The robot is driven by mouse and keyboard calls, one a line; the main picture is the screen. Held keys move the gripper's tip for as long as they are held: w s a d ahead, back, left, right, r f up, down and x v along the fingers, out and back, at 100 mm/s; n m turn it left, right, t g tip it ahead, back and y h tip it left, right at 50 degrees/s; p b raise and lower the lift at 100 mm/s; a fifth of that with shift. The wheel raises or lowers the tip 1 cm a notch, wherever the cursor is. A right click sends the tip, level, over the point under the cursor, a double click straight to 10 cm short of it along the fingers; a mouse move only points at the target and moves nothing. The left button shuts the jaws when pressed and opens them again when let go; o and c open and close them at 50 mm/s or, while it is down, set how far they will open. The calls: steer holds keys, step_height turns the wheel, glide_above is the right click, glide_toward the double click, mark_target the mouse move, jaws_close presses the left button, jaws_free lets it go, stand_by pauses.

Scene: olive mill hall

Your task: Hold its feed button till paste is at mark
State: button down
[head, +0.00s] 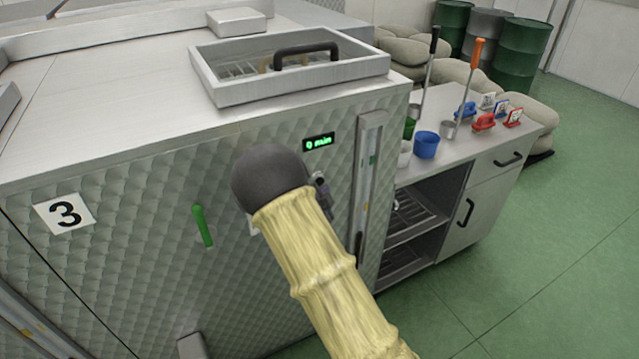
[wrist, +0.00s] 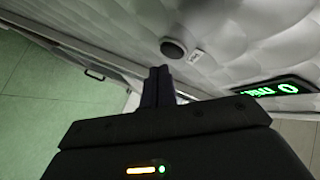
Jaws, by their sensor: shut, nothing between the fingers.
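The machine marked 3 (head: 65,213) has a quilted steel front. Its round dark button (wrist: 173,48) sits beside a small white label (wrist: 196,57) in the wrist view; my arm hides the button in the head view. My gripper (wrist: 160,72) is shut and empty, its fingertips just short of the button in the picture; no contact shows. In the head view my gripper (head: 321,188) is mostly hidden behind my arm. A tall sight gauge (head: 366,190) is on the front's right edge; its paste level and mark are too small to tell.
A green display (head: 319,142) reads 0 min; it also shows in the wrist view (wrist: 275,88). A green handle (head: 202,226) is on the front. A tray with a black handle (head: 290,85) is on top.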

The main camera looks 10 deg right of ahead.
steer(key=shift+w, duration=0.1)
steer(key=shift+w+a+b, duration=0.15)
steer(key=shift+w+b, duration=0.15)
steer(key=shift+w+a, duration=0.1)
steer(key=shift+w, duration=0.25)
stand_by(0.8)
steer(key=shift+s, duration=0.1)
stand_by(5.6)
steer(key=shift+s+d+b, duration=0.25)
steer(key=shift+s+b, duration=0.4)
